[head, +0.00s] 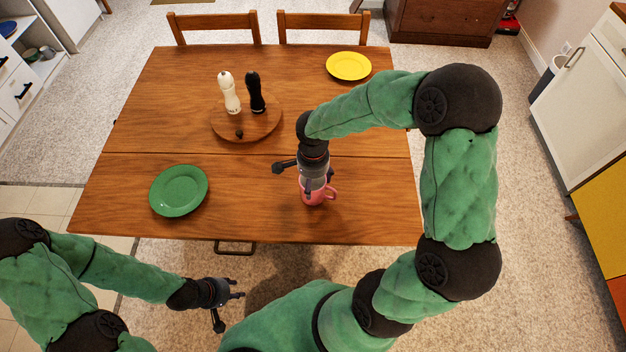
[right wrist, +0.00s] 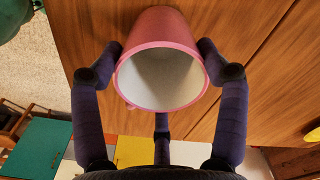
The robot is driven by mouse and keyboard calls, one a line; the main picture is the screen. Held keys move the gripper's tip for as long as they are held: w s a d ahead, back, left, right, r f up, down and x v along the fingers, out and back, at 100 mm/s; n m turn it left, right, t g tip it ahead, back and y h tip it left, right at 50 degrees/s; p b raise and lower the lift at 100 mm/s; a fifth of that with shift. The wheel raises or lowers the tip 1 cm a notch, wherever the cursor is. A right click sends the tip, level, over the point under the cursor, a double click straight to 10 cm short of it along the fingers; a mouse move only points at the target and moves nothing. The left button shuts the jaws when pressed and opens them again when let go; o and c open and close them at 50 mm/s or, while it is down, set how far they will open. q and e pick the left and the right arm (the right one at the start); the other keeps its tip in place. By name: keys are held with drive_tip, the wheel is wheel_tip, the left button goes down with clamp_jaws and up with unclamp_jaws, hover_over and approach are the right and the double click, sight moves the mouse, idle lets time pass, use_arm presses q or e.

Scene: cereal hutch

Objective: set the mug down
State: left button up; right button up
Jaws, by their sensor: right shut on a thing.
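The pink mug (head: 317,197) is upright over the near right part of the wooden table (head: 240,215), with its handle to the right in the head view. My right gripper (head: 316,187) is above it, shut on it. In the right wrist view, the fingers press the outer sides of the mug (right wrist: 160,30), and its pale, empty inside faces the camera. I cannot tell whether the mug's base touches the table. My left gripper (head: 232,299) is off the near table edge, empty, with its fingers spread.
A green plate (head: 179,190) lies to the left and a yellow plate (head: 349,66) at the far right. A round wooden board (head: 262,129) holds a white mill (head: 229,92) and a black mill (head: 256,92). The table around the mug is clear. Two chairs stand behind.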

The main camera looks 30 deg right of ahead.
drive_tip(key=shift+f, duration=0.2)
drive_tip(key=o, duration=1.4)
drive_tip(key=shift+r, duration=0.1)
drive_tip(key=shift+r, duration=0.2)
wheel_tip(320, 180, up, 12)
drive_tip(key=p, duration=0.3)
drive_tip(key=shift+p, duration=0.4)
drive_tip(key=shift+f, duration=0.1)
